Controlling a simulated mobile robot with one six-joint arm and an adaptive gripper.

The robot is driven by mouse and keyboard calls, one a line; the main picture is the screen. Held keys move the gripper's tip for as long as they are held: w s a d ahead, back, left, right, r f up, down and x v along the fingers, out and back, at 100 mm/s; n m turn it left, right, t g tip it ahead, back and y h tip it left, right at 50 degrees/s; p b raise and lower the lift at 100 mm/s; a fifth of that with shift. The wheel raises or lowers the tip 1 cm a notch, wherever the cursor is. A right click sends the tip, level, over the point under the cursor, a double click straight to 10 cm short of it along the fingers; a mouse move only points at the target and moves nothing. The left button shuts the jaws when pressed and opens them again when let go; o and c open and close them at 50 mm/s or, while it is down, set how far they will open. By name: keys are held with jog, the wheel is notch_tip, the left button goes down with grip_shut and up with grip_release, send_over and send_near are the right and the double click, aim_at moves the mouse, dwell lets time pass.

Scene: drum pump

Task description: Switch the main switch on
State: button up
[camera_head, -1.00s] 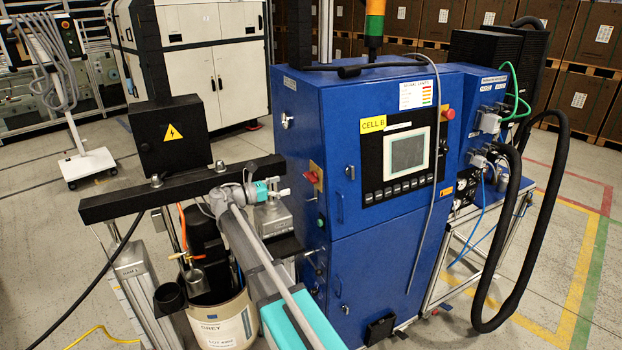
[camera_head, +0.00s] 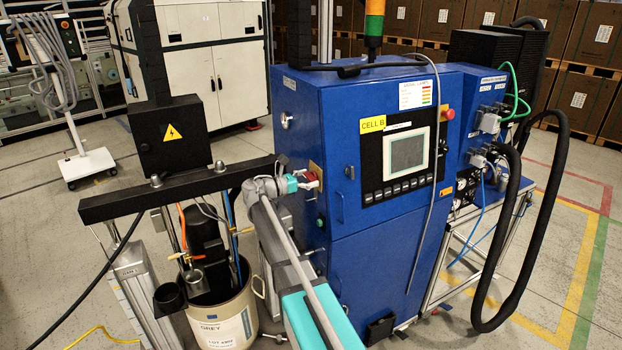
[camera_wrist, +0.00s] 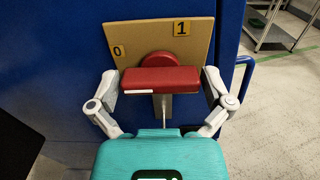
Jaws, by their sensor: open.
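The main switch is a red rotary handle (camera_wrist: 160,80) in front of a tan plate (camera_wrist: 135,40) on the side of the blue cabinet. My gripper (camera_wrist: 160,84) is open, one finger at each end of the bar. I cannot tell whether the fingers touch it. In the head view, my gripper (camera_head: 308,180) partly covers the red switch (camera_head: 310,177).
A green button (camera_head: 320,222) sits below the switch. The blue cabinet (camera_head: 380,270) carries a screen panel (camera_head: 407,152) and a red button (camera_head: 447,113).

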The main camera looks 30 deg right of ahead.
jog(key=c, duration=0.8)
jog(key=shift+d, duration=0.1)
